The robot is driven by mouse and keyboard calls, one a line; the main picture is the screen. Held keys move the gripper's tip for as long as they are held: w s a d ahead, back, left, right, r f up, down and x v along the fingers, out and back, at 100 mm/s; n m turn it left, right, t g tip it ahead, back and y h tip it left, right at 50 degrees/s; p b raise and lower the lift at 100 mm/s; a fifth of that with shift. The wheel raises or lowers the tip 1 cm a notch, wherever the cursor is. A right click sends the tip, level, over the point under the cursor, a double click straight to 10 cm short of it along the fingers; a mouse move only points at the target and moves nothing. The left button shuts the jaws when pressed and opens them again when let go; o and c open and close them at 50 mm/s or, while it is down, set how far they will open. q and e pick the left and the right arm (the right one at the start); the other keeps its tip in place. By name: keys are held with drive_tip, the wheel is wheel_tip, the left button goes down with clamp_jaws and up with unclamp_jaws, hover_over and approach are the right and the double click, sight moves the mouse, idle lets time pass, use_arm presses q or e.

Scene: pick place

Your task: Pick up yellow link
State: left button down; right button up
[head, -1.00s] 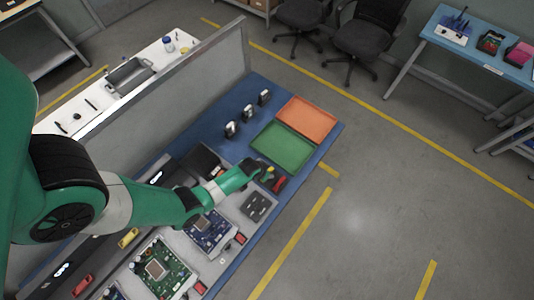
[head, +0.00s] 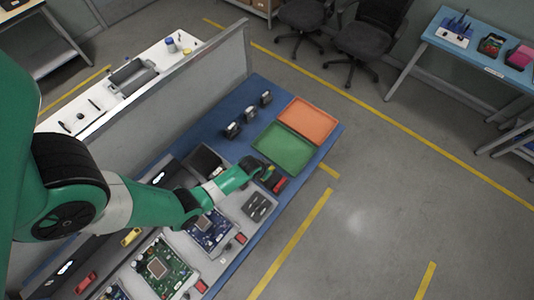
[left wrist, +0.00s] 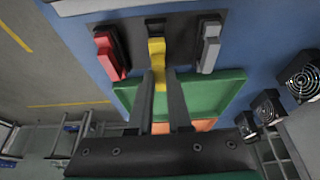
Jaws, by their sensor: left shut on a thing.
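The yellow link (left wrist: 158,80) stands out in the left wrist view, between a red link and a grey link on a dark holder. My left gripper (left wrist: 160,72) is shut on the yellow link, with one finger on each side of it. The link's far end is still over the dark holder (left wrist: 132,42); whether it is clear of it cannot be told. In the head view my left gripper (head: 262,171) is at the holder near the green tray, and the arm hides much of the link. My right gripper is not in view.
The red link (left wrist: 109,55) and grey link (left wrist: 209,50) flank the yellow one closely. The green tray (head: 283,148) and orange tray (head: 306,117) lie empty at the bench's far end. Several dark fan-like units (head: 233,130) stand left of the trays. Circuit boards (head: 165,268) lie nearer.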

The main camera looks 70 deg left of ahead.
use_arm(q)
drive_tip(key=s+d+r+p, duration=0.3)
drive_tip(key=s+r+p, duration=0.3)
drive_tip(key=r, duration=0.1)
drive_tip(key=s+d+r+p, duration=0.4)
drive_tip(key=s+r+p, duration=0.2)
drive_tip(key=r, duration=0.1)
idle(0.5)
idle(0.4)
